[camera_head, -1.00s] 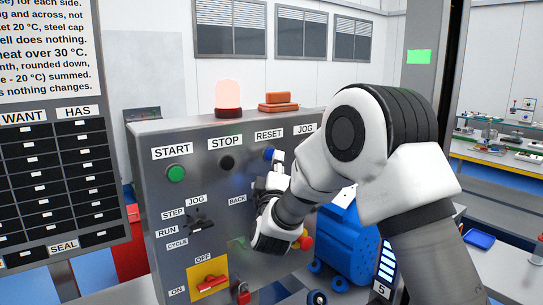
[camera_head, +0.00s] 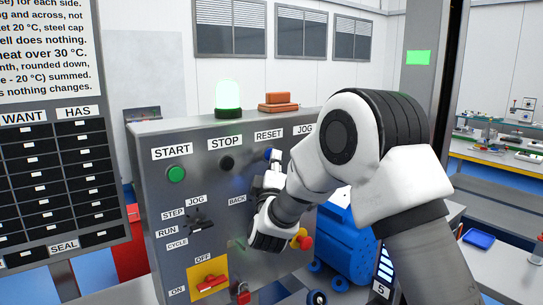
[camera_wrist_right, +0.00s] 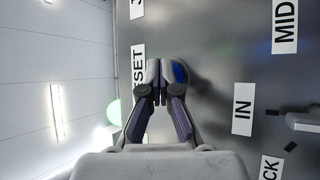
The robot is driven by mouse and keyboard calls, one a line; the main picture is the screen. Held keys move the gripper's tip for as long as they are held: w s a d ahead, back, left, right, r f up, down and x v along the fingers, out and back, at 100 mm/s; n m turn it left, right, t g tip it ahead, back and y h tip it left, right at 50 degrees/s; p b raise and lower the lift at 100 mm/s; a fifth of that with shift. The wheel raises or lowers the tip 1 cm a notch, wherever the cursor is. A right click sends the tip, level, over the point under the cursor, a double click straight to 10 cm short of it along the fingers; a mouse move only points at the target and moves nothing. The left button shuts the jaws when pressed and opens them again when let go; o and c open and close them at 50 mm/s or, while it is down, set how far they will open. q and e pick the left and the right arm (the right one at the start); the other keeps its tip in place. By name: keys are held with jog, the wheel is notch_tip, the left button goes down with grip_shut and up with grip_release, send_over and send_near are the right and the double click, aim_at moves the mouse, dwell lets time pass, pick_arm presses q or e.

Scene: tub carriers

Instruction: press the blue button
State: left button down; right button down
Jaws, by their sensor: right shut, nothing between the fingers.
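The blue button (camera_head: 269,153) is on the sloping grey control panel, just under the RESET label. It also shows in the right wrist view (camera_wrist_right: 181,74), partly hidden by the fingers. My right gripper (camera_head: 275,160) has its fingertips right at the button. In the wrist view the closed fingertips (camera_wrist_right: 160,68) overlap the button's edge, with nothing between them. I cannot tell whether they touch or press it. My left gripper is not in view.
The panel (camera_head: 150,205) carries a green START button (camera_head: 176,174), a black STOP button (camera_head: 227,163) and a red switch (camera_head: 211,281) on a yellow plate. A beacon (camera_head: 228,95) on top glows green. My right arm hides the panel's right part.

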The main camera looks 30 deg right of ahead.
jog(key=shift+s, duration=0.45)
jog(key=s+b, duration=0.1)
jog(key=s, duration=0.5)
jog(key=shift+d, duration=0.25)
dwell(0.5)
